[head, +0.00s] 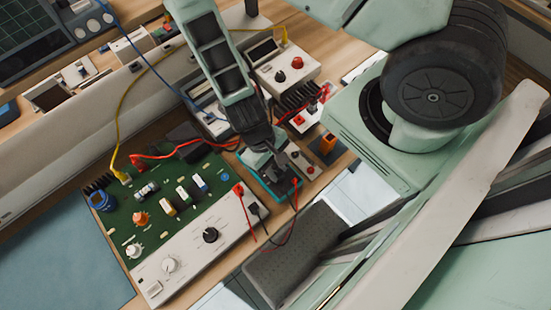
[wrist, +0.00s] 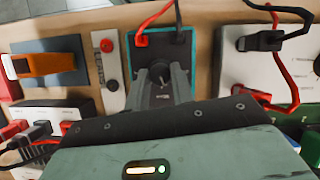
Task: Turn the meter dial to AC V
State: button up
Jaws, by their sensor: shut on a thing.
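The multimeter is a dark panel with a teal edge (wrist: 131,52); red and black leads plug into its far end in the wrist view. In the head view its teal body (head: 254,187) is partly hidden under my arm. Its dial (wrist: 160,78) is a dark round knob in the middle of the panel. My gripper (wrist: 161,86) is over the panel with its two grey fingers shut on the dial, one on each side. In the head view my gripper (head: 270,164) reaches down onto the meter. The dial's markings are too small to read.
A green circuit board (head: 160,205) with a white knobbed panel (head: 190,255) lies left of the meter. A power supply (head: 284,70) stands behind. An orange-and-black block (wrist: 45,64) and a narrow grey box with a red button (wrist: 108,72) sit close beside the meter. Leads loop nearby.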

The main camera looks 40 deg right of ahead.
jog(key=m+b, duration=0.1)
jog(key=m, duration=0.1)
jog(key=m+y+b, duration=0.1)
jog(key=shift+d+f+m, duration=0.15)
jog(key=shift+m, duration=0.25)
jog(key=m+y+b, duration=0.1)
jog(key=m, duration=0.1)
jog(key=shift+d+m, duration=0.1)
jog(key=shift+m, duration=0.3)
jog(key=m, duration=0.1)
jog(key=m+t+y, duration=0.1)
jog(key=m, duration=0.1)
jog(key=shift+s+r+y+p, duration=0.15)
jog(key=shift+r+y+p, duration=0.15)
jog(key=shift+d+m+t+y+p, duration=0.1)
jog(key=shift+m+t+y+p, duration=0.3)
jog(key=shift+m+p, duration=0.85)
jog(key=shift+f+m+b, duration=0.15)
jog(key=shift+m+b, duration=0.15)
jog(key=shift+m, duration=0.15)
jog(key=o, duration=1)
